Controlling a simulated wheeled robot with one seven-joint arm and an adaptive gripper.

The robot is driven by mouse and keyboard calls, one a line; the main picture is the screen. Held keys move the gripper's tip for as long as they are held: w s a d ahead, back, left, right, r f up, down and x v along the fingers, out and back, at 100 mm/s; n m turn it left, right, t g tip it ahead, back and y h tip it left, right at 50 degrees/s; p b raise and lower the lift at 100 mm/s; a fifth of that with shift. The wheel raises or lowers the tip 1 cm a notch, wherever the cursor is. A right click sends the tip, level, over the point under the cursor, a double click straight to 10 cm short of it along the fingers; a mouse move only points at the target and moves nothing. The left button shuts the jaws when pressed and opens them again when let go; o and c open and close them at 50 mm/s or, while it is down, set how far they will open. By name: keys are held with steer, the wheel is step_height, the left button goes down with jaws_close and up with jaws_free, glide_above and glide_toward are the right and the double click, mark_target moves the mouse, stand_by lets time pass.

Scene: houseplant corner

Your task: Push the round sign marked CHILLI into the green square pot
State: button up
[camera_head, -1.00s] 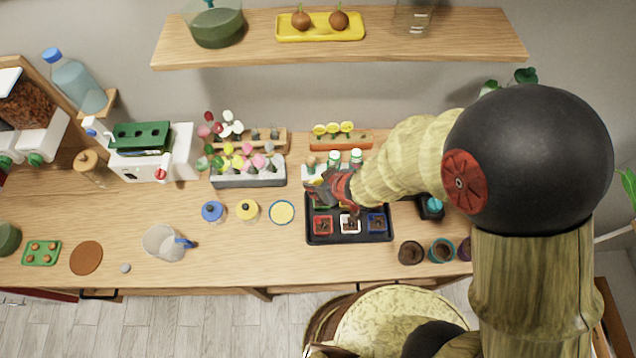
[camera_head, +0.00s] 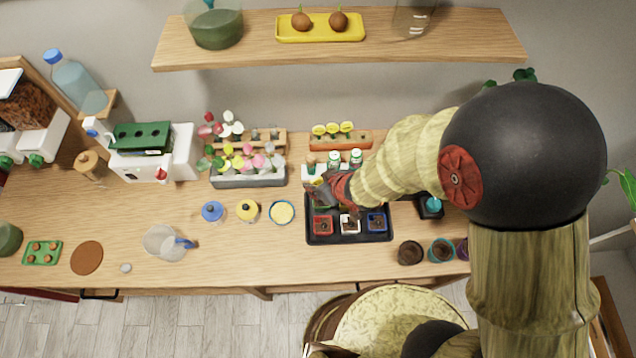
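My gripper (camera_head: 326,190), dark with red parts, is over the back left of the black tray (camera_head: 348,239). A small yellow patch shows at its fingers; I cannot tell whether it is a held sign or something behind. The green square pot (camera_head: 321,207) is mostly hidden under my gripper, with only a sliver of green showing. Several round yellow signs stand in the orange rack (camera_head: 352,143) behind; their lettering is too small to read, so I cannot pick out CHILLI. The finger opening is hidden by the angle.
The tray's front row holds a red pot (camera_head: 323,225), a white pot (camera_head: 349,224) and a blue pot (camera_head: 376,222).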

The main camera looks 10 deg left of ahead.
mark_target(317, 179)
steer(key=shift+f+b, duration=1.55)
steer(key=shift+f, duration=0.4)
stand_by(0.5)
steer(key=o, duration=0.8)
steer(key=shift+o, duration=1)
steer(key=shift+o, duration=0.9)
steer(key=shift+r, duration=0.15)
steer(key=shift+r+p, duration=3.45)
